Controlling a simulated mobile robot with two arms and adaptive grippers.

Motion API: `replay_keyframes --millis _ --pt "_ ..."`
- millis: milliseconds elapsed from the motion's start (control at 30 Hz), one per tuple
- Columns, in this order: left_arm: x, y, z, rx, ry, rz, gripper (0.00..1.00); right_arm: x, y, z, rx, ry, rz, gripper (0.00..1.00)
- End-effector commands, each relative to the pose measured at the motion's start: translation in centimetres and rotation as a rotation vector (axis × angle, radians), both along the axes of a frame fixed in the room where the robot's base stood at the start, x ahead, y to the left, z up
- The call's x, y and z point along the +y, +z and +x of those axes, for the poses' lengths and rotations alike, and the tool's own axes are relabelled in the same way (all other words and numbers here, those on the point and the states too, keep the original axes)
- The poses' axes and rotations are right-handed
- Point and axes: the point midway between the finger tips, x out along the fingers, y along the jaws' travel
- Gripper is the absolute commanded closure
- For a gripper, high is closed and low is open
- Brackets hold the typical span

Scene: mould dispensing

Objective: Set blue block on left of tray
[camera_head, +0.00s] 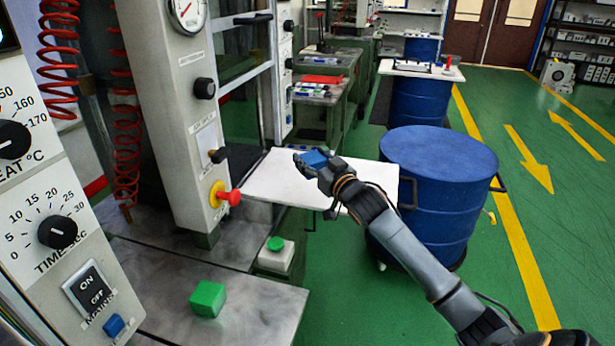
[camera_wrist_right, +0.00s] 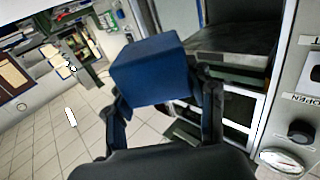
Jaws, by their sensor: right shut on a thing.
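The blue block (camera_head: 315,158) is held in my right gripper (camera_head: 316,168), above the white board (camera_head: 275,185) that looks like the tray. In the right wrist view the blue block (camera_wrist_right: 150,70) sits between the two fingers of my right gripper (camera_wrist_right: 165,105), which is shut on it. The block's height above the board is hard to judge. The board's right part lies partly behind my right arm. My left gripper is not in view.
A green block (camera_head: 208,299) lies on the metal bench at the lower left. A green button box (camera_head: 275,256) and a red knob (camera_head: 229,198) are close to the board's left. A blue barrel (camera_head: 438,185) stands right of the board.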

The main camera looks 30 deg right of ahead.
Motion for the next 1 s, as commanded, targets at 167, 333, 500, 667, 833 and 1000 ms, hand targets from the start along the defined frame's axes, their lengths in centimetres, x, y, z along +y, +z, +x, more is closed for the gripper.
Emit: replay_keyframes --millis 167,333,500,667,833,1000 --pt "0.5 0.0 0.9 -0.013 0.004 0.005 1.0 -0.5 -2.7 2.2 -0.002 0.0 0.001 1.0" --pt "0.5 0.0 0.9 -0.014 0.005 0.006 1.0 -0.8 -3.7 3.1 -0.004 0.001 -0.001 1.0" --pt "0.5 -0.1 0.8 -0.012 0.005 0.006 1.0 -1.0 -4.9 3.9 -0.002 0.001 0.0 1.0" --pt "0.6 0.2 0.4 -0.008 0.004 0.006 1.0 -0.9 -7.0 3.7 -0.001 0.001 0.001 1.0" --pt "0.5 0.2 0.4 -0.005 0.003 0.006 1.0 -0.9 -7.6 3.7 -0.004 0.002 0.0 1.0" --pt "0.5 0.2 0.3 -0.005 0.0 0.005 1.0 -0.9 -7.6 3.7 -0.004 0.002 0.0 1.0"
